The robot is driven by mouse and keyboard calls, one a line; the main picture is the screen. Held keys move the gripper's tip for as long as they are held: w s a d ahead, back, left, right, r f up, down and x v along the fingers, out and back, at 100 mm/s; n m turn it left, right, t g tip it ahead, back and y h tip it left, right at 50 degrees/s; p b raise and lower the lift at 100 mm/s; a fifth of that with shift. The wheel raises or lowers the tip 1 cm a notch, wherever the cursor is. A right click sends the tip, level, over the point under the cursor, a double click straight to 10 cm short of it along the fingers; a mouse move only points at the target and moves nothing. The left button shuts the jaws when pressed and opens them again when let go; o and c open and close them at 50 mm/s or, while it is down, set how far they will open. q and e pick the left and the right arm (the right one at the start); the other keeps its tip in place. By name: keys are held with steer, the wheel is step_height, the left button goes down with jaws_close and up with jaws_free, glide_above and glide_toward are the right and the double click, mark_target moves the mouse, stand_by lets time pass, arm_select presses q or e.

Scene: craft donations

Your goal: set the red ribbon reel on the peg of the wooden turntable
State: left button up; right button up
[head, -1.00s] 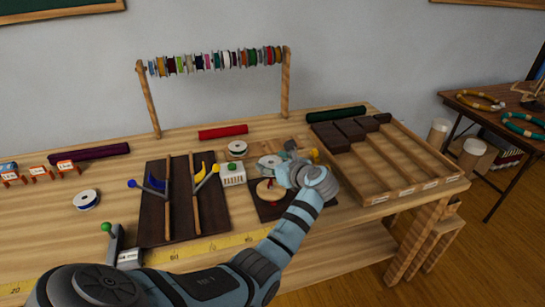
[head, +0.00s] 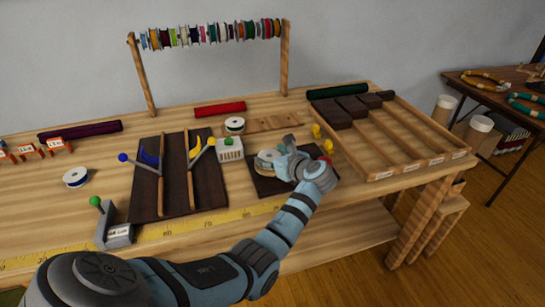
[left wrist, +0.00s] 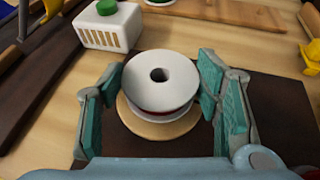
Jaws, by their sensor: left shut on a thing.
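The red ribbon reel (left wrist: 180,80) has white flanges, an open centre hole and a thin band of red ribbon between them. My left gripper (head: 280,155) is shut on the reel, with a teal-padded finger on either side of it in the left wrist view. The wooden turntable (left wrist: 148,130) is a round pale disc directly below the reel, largely covered by it. The peg is hidden, and I cannot tell whether the reel rests on the disc or hangs just above it. My right gripper is not in view.
A white slotted box with a green knob (head: 230,149) stands just left of the turntable. A sorting tray (head: 408,165) lies farther right. Another white reel (head: 235,125) sits behind. A dark board with levers (head: 122,190) is at left.

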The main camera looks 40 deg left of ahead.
arm_select(q)
steer(key=o, duration=1)
steer(key=v, duration=0.7)
steer(key=shift+s+d+r, duration=0.1)
steer(key=shift+s+d, duration=0.05)
steer(key=shift+d, duration=0.15)
steer(key=shift+a, duration=0.1)
